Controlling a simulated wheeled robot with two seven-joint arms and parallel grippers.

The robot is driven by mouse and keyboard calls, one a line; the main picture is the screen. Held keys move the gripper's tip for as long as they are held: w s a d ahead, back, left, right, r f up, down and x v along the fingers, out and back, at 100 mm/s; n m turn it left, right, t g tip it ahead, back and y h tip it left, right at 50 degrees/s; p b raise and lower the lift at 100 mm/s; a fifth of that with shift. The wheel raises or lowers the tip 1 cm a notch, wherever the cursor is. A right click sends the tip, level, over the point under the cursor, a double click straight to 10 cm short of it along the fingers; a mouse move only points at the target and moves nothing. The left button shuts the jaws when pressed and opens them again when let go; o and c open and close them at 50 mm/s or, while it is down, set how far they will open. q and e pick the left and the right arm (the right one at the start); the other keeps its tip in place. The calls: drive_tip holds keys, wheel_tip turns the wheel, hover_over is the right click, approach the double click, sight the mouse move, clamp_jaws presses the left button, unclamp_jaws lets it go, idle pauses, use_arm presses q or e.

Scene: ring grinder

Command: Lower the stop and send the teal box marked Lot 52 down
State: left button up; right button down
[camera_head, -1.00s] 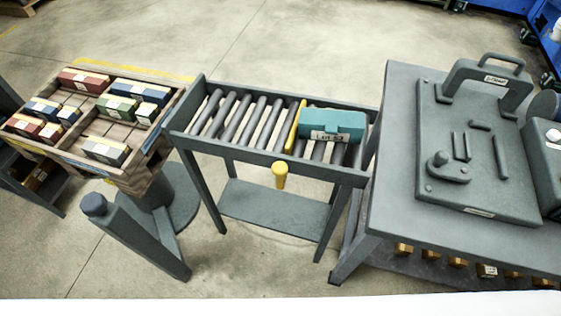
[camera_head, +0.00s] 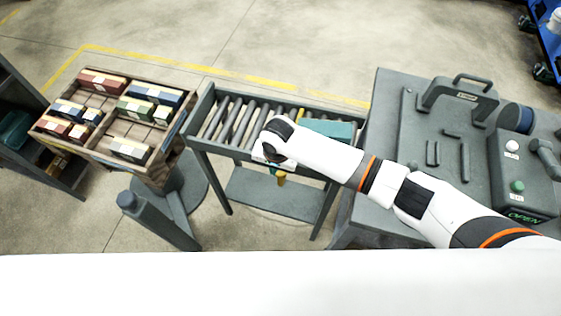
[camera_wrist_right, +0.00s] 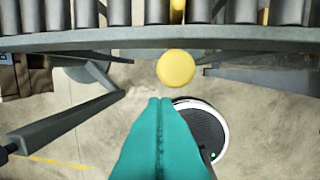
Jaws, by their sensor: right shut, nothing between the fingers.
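The teal box (camera_head: 330,130) lies on the right part of the roller conveyor (camera_head: 230,158). My right arm partly covers it and its label is hidden now. The yellow stop bar (camera_head: 300,114) stands across the rollers just left of the box; a piece of it shows in the right wrist view (camera_wrist_right: 177,9). The yellow round knob (camera_wrist_right: 175,68) is at the conveyor's front side, also seen in the head view (camera_head: 281,181). My right gripper (camera_wrist_right: 160,101) has teal fingers, shut and empty, their tips just below the knob in the wrist picture; contact is unclear. My left gripper is not in view.
A wooden rack (camera_head: 160,172) with several coloured boxes stands left of the conveyor. A grey post (camera_head: 160,222) stands in front of it. A grey table (camera_head: 385,120) with a fixture and a control box (camera_head: 522,180) reading OPEN is at the right.

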sight(280, 172)
drive_tip(key=r, duration=0.1)
drive_tip(key=w+d+r+m+h, duration=0.1)
drive_tip(key=r, duration=0.1)
drive_tip(key=shift+w+d+r+p, duration=0.2)
drive_tip(key=shift+p, duration=0.1)
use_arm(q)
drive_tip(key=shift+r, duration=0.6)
use_arm(e)
drive_tip(key=shift+f, duration=0.1)
use_arm(q)
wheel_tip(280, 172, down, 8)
drive_tip(key=b, duration=0.8)
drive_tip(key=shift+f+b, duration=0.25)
drive_tip(key=shift+b, duration=0.05)
use_arm(e)
drive_tip(key=f, duration=0.7)
drive_tip(key=shift+w+d, duration=0.1)
drive_tip(key=shift+w, duration=0.2)
